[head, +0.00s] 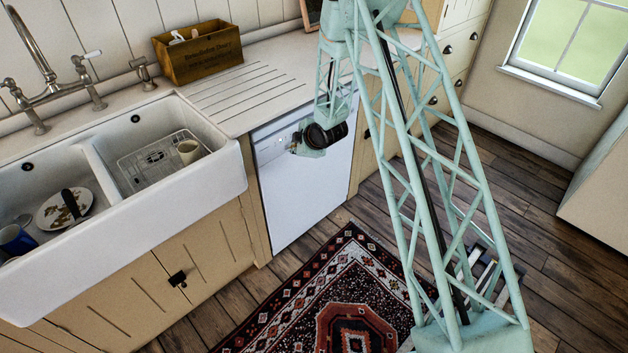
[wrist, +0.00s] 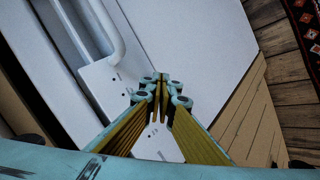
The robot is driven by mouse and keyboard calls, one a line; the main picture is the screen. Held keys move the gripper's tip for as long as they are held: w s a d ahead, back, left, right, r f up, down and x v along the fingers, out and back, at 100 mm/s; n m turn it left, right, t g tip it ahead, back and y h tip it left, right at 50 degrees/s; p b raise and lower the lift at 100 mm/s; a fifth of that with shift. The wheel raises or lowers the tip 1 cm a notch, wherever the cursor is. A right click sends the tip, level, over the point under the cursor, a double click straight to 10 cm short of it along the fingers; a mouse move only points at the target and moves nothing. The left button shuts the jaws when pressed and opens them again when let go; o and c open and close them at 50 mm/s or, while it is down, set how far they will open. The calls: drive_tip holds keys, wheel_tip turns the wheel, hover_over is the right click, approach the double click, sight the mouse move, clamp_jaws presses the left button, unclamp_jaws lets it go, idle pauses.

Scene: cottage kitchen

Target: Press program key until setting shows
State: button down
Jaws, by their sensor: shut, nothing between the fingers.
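A white dishwasher (head: 305,200) stands under the counter, right of the sink. Its control panel (head: 270,146) is a strip along the top of the door. In the wrist view the panel (wrist: 103,76) shows small dark dots, too small to read. I cannot make out a setting or which dot is the program key. My gripper (wrist: 160,78) is shut and empty, its fingertips in front of the panel; contact cannot be told. The fingers hide part of the panel. In the head view my gripper (head: 295,149) is small at the dishwasher's upper front.
A white bar handle (wrist: 108,32) lies close to the fingers in the wrist view. The double sink (head: 95,230) holds dishes, a rack and a cup. A wooden box (head: 198,55) stands on the counter. A patterned rug (head: 335,285) lies on the floor before the dishwasher.

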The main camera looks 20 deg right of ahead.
drive_tip(key=shift+s+d, duration=0.2)
drive_tip(key=shift+s, duration=0.15)
idle(0.3)
drive_tip(key=shift+s+d+b, duration=0.45)
drive_tip(key=shift+s+b, duration=0.1)
drive_tip(key=shift+s, duration=0.3)
drive_tip(key=shift+s+d+b, duration=0.4)
drive_tip(key=shift+s+b, duration=0.15)
drive_tip(key=shift+s, duration=0.35)
drive_tip(key=shift+s+d+b, duration=0.45)
drive_tip(key=shift+s+b, duration=0.1)
drive_tip(key=shift+s, duration=0.3)
drive_tip(key=shift+w, duration=0.25)
idle(0.5)
